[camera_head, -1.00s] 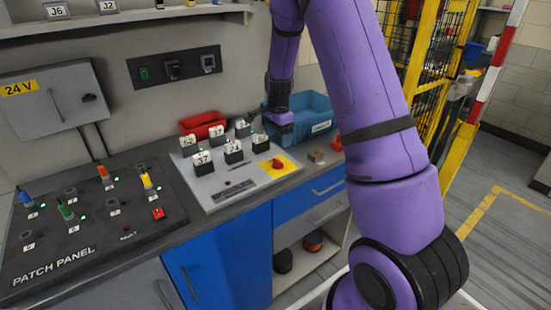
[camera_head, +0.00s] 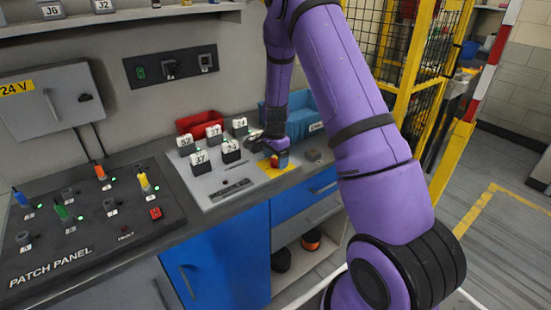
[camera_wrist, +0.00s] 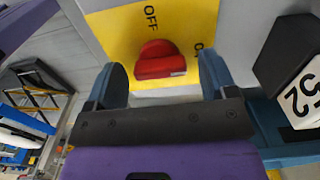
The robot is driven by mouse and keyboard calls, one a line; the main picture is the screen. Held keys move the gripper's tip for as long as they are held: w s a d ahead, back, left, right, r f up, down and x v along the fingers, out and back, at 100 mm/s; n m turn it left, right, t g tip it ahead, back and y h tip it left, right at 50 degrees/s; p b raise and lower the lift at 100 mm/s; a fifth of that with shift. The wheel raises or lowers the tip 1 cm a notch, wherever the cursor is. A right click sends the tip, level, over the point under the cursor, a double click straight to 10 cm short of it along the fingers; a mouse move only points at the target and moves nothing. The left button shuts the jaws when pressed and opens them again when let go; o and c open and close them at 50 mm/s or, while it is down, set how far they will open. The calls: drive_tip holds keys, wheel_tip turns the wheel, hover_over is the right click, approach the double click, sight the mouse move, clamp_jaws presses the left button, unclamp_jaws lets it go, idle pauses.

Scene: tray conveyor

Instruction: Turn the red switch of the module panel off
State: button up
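The red switch (camera_wrist: 160,62) sits on a yellow plate (camera_wrist: 104,30) marked OFF, with part of a second label showing at the right. I cannot tell which mark the switch points to. In the wrist view my gripper (camera_wrist: 161,78) is open, one finger on each side of the switch, with gaps visible between. In the head view my gripper (camera_head: 279,159) is down at the yellow plate (camera_head: 284,175) on the right part of the grey module panel (camera_head: 207,192), and largely hides the switch.
A blue bin (camera_head: 305,118) and a red bin (camera_head: 198,120) stand behind. The patch panel (camera_head: 90,225) lies to the left.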

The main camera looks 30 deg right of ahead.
drive_tip(key=c, duration=0.9)
drive_tip(key=shift+o, duration=0.2)
drive_tip(key=shift+n, duration=0.3)
drive_tip(key=n, duration=0.3)
drive_tip(key=shift+n, duration=0.3)
drive_tip(key=n, duration=0.4)
drive_tip(key=shift+n, duration=0.3)
drive_tip(key=n, duration=0.4)
drive_tip(key=shift+n, duration=2.5)
